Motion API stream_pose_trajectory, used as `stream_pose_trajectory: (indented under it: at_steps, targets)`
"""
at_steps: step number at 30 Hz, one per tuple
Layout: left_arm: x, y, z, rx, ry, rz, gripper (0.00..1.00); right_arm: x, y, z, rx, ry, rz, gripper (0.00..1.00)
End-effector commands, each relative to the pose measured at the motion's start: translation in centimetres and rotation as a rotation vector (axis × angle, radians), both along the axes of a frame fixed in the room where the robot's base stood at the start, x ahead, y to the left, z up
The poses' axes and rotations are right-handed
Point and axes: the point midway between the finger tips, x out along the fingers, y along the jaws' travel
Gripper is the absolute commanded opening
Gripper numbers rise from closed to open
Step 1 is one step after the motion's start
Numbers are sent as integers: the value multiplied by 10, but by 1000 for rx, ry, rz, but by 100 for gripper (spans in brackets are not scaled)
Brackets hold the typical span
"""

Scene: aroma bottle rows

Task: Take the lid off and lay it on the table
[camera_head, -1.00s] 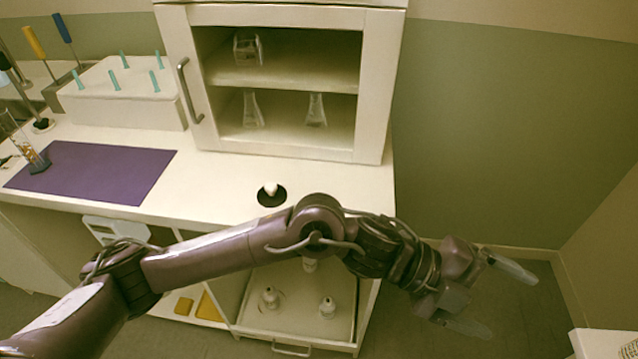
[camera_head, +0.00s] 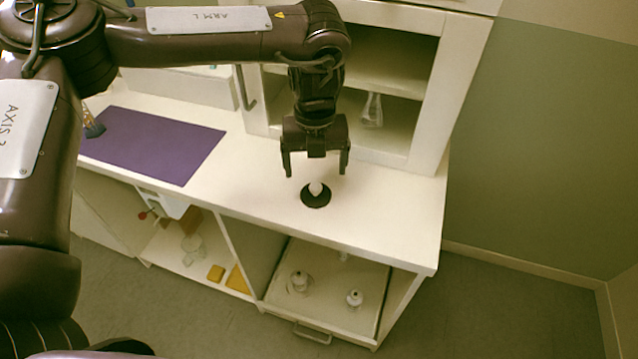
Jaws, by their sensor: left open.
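A round black piece (camera_head: 318,203) with a small white knob-like piece (camera_head: 316,188) at its middle sits on the white table (camera_head: 385,205), near its front edge. I cannot tell which part of it is the lid. My left gripper (camera_head: 317,172) points down above the knob with its two fingers spread and nothing between them. The fingers look apart from the knob; the exact height is hard to tell. My right gripper is not in view.
A white cabinet (camera_head: 428,142) with a glass flask (camera_head: 372,110) stands just behind. A purple mat (camera_head: 160,145) lies to the left. Small white bottles (camera_head: 299,281) (camera_head: 354,298) stand in an open drawer below. The tabletop right of the black piece is clear.

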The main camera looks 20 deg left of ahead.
Motion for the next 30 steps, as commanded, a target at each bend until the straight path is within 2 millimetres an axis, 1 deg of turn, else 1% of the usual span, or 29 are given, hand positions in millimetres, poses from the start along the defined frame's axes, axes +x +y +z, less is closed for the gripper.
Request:
stream_pose_trajectory:
  at_steps: [2,5,7,9,11,15,19,23,30]
  targets:
    - [-1,0,-9,1,3,-2,85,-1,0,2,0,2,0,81]
    - [0,0,-20,1,3,-2,85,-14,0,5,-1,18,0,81]
    - [1,0,-29,1,4,-2,85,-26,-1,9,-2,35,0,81]
    - [2,0,-40,1,4,-3,85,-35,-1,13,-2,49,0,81]
    - [3,0,-50,0,2,-2,85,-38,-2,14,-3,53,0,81]
    - [3,0,-64,-1,2,-2,85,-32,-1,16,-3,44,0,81]
    - [3,0,-67,-2,0,-3,85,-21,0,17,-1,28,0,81]
    - [3,0,-67,-2,0,-3,85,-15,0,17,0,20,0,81]
    - [3,0,-67,-2,0,-3,54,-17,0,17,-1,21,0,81]
